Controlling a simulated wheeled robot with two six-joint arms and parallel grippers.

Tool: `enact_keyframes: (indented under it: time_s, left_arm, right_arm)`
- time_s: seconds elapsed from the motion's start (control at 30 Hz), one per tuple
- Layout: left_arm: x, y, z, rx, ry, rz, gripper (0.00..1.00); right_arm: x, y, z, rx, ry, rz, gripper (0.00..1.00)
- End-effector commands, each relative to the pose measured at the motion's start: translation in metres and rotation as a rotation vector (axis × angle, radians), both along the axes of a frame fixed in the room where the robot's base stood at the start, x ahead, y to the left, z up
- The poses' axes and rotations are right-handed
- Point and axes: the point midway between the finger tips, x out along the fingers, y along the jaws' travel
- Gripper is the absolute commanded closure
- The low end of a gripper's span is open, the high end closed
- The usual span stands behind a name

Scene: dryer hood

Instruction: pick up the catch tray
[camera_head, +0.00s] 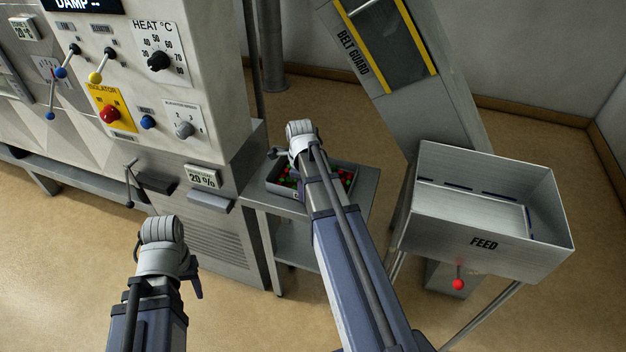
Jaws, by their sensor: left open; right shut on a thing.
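The catch tray (350,172) is a grey, shallow, open tray holding several small red and green pieces. It is at the small metal side table, in the middle of the view. My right gripper (292,150) is at the tray's left and far side and is shut on it. My own wrist and forearm hide the fingertips and the middle of the tray. I cannot tell whether the tray is lifted off the table. My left gripper (163,250) is open and empty, over the floor in front of the machine, its fingers mostly hidden by the wrist.
The side table (366,190) stands against the dryer cabinet (190,150), which has knobs, levers and a small spout (208,201). A FEED hopper (490,245) with a red-knobbed lever (458,284) stands at right. Floor between the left arm and table is clear.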

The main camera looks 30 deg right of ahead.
Motion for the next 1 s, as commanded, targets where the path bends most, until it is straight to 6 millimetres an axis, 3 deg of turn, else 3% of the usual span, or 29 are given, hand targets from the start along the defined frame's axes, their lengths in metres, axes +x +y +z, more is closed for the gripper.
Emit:
enact_keyframes:
  time_s: [0.57,1.0]
  left_arm:
    - [0.000,0.000,0.009,0.000,0.000,0.000,0.50]
    - [0.000,0.000,0.066,0.000,0.000,0.000,0.50]
  right_arm:
    - [0.000,0.000,0.009,-0.001,-0.001,0.000,1.00]
    - [0.000,0.000,0.066,-0.001,-0.001,0.000,1.00]
